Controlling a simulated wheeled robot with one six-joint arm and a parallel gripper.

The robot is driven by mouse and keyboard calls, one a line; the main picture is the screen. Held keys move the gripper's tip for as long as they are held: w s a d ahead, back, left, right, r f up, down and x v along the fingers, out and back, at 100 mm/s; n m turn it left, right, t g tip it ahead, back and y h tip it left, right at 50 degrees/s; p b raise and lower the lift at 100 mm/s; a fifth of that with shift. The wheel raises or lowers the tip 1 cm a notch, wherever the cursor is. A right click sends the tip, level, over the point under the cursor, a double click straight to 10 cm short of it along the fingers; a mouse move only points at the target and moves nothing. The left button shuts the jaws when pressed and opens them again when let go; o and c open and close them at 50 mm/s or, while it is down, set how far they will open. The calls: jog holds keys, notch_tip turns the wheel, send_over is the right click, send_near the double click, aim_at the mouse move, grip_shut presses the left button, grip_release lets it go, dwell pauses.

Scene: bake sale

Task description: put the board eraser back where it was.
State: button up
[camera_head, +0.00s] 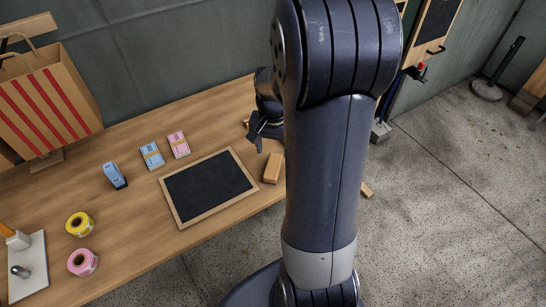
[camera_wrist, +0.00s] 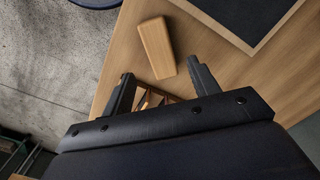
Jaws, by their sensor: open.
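A tan wooden block, which looks like the board eraser (camera_head: 273,168), lies on the table just right of the framed chalkboard (camera_head: 208,185). It also shows in the wrist view as the tan block (camera_wrist: 155,45). My gripper (camera_head: 257,140) is behind the block in the head view, with an arm link hiding part of it. In the wrist view my gripper (camera_wrist: 160,72) has its two fingers apart. The block's near end shows between the fingertips, but nothing is held. The chalkboard's corner (camera_wrist: 240,20) shows beyond the right finger.
Two small packs, blue (camera_head: 152,155) and pink (camera_head: 179,144), lie behind the chalkboard. A blue item (camera_head: 115,176) stands to its left. The table's right end is close to the block.

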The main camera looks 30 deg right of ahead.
aim_at(273, 165)
notch_tip(273, 165, up, 5)
jog(key=shift+r, duration=0.1)
jog(key=shift+c, duration=0.6)
